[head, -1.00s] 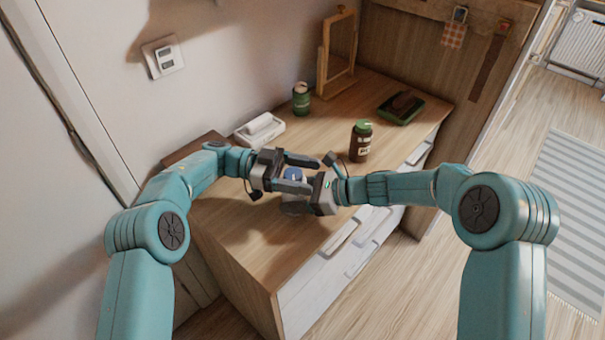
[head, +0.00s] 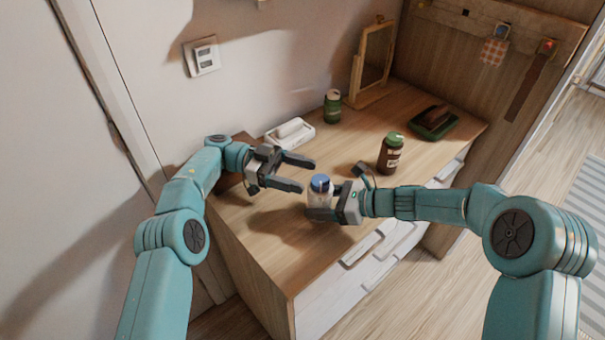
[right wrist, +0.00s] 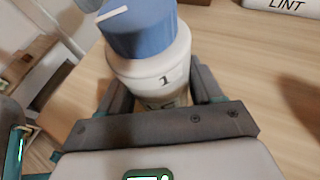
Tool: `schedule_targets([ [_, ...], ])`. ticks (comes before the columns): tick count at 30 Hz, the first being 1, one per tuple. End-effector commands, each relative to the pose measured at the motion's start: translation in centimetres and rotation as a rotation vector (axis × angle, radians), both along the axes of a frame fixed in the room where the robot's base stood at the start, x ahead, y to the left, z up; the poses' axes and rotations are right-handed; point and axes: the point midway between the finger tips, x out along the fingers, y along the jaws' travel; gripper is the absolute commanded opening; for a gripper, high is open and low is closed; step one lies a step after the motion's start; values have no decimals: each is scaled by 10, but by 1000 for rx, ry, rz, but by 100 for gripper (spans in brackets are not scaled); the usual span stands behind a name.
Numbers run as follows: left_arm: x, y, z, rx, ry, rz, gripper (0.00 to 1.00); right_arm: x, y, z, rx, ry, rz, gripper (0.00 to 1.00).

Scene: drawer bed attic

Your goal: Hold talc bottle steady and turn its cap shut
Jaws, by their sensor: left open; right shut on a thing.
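The talc bottle (head: 320,197) is a small pale bottle with a blue cap (head: 320,183), upright on the wooden dresser top. My right gripper (head: 322,212) is shut on the bottle's body from the right, below the cap. In the right wrist view the bottle (right wrist: 158,68) stands between the fingers, and its blue cap (right wrist: 140,30) has a white line on top and sits on the bottle. My left gripper (head: 300,174) is open and empty, just up and left of the cap, its fingers pointing right and apart from it. The bottle's lower part is partly hidden by my right gripper.
On the dresser (head: 270,240) stand a brown bottle with a green lid (head: 390,155), a green can (head: 332,107), a white lint roller box (head: 290,133), a standing mirror (head: 372,65) and a brush on a green tray (head: 433,123). The dresser's front left is clear.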

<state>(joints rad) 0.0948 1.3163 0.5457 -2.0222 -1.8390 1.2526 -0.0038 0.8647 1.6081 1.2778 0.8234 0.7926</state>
Motion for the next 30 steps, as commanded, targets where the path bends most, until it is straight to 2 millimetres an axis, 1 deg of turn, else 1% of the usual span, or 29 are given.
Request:
schedule_targets([
  [5,0,0,0,0,0,0,69,0,0,1,1,0,0,30],
  [6,0,0,0,0,0,0,69,0,0,1,1,0,0,75],
  [8,0,0,0,0,0,0,69,0,0,1,1,0,0,94],
  [16,0,0,0,0,0,0,69,0,0,1,1,0,0,95],
  [20,0,0,0,0,0,0,69,-2,-9,4,1,-1,-2,95],
  [23,0,0,0,0,0,0,69,-6,-25,11,0,-3,-4,95],
  [30,0,0,0,0,0,0,69,-20,-74,33,0,-3,-3,95],
])
